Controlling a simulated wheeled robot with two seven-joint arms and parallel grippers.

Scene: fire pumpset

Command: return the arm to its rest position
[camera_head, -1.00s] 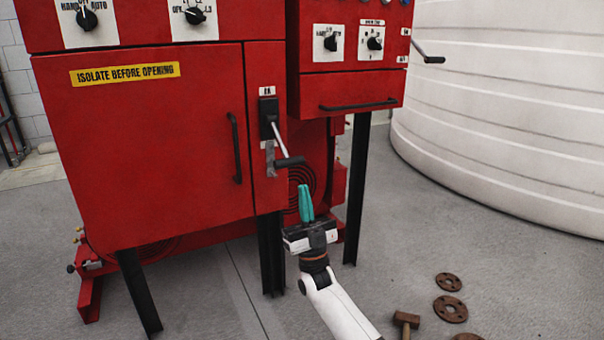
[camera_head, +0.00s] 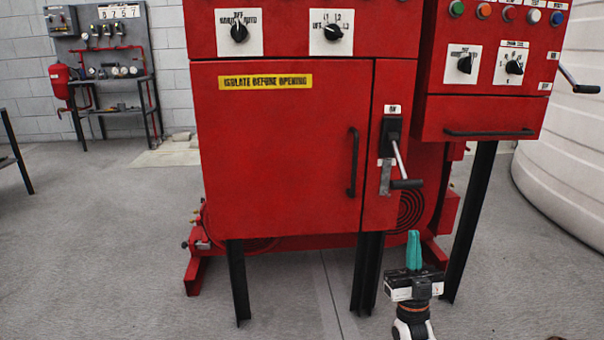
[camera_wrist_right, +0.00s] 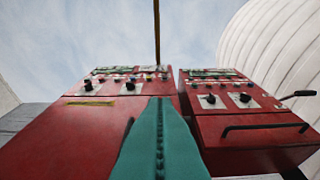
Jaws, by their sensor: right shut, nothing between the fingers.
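My right gripper (camera_head: 413,251) has teal fingers pressed together with nothing between them. It points up in the head view, low in front of the red cabinet, below the lever handle and apart from it. Its teal fingers also fill the lower middle of the right wrist view (camera_wrist_right: 160,140). Part of my right arm shows beneath it at the bottom edge. My left gripper is not in view.
The red cabinet (camera_head: 280,150) stands on dark legs, with a lever handle (camera_head: 400,165) on its right side. A smaller red panel box (camera_head: 480,110) adjoins it. A white ribbed tank (camera_head: 560,190) stands at right. Open floor (camera_head: 100,260) lies at left.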

